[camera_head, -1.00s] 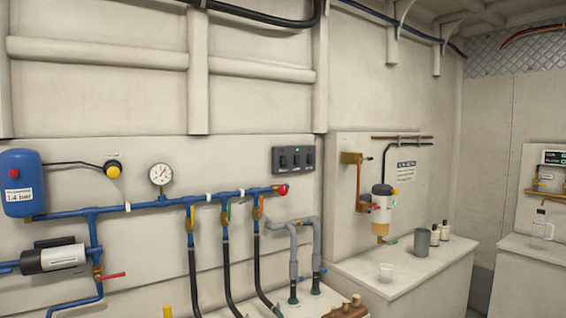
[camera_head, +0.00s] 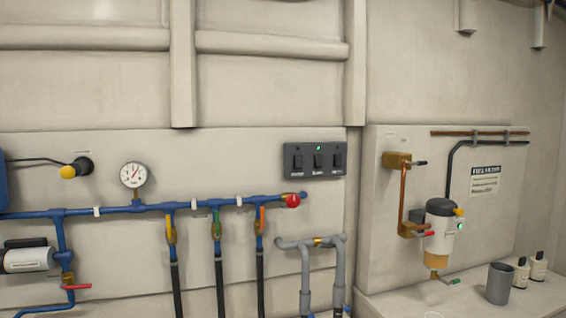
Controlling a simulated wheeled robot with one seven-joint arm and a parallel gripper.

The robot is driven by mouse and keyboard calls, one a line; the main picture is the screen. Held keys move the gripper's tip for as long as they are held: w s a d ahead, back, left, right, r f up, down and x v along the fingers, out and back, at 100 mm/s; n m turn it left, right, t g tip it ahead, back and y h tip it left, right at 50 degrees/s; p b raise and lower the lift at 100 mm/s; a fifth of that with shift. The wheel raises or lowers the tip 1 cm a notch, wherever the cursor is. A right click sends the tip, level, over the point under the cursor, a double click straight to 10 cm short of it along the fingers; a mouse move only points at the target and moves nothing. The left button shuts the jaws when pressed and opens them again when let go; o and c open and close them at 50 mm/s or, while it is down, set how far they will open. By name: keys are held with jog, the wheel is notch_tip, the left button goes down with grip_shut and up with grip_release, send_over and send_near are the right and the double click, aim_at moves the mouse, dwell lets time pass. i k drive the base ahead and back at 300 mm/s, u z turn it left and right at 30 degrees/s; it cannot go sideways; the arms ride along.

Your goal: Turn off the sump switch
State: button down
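A dark switch panel (camera_head: 314,160) is mounted on the pale wall panel, right of centre and above the pipework. It carries three black rocker switches: a left one (camera_head: 297,161), a middle one (camera_head: 318,161) and a right one (camera_head: 337,160). A small green light (camera_head: 318,148) glows above the middle switch. Small labels sit under the switches, too small to read, so I cannot tell which is the sump switch. Rocker positions are also unclear. My gripper is not in view.
Below the panel runs a blue pipe manifold (camera_head: 111,210) with a red knob (camera_head: 292,201), coloured valve handles and black hoses. A pressure gauge (camera_head: 134,175) is at left. Grey pipes (camera_head: 305,268) rise below. At right, a filter unit (camera_head: 438,230) hangs above a counter (camera_head: 412,299) with a grey cup (camera_head: 500,283).

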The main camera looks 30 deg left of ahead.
aim_at(317, 158)
jog(key=u, duration=0.75)
jog(key=i, duration=0.95)
jog(key=u, duration=1.55)
jog(key=i, duration=0.35)
jog(key=u, duration=0.3)
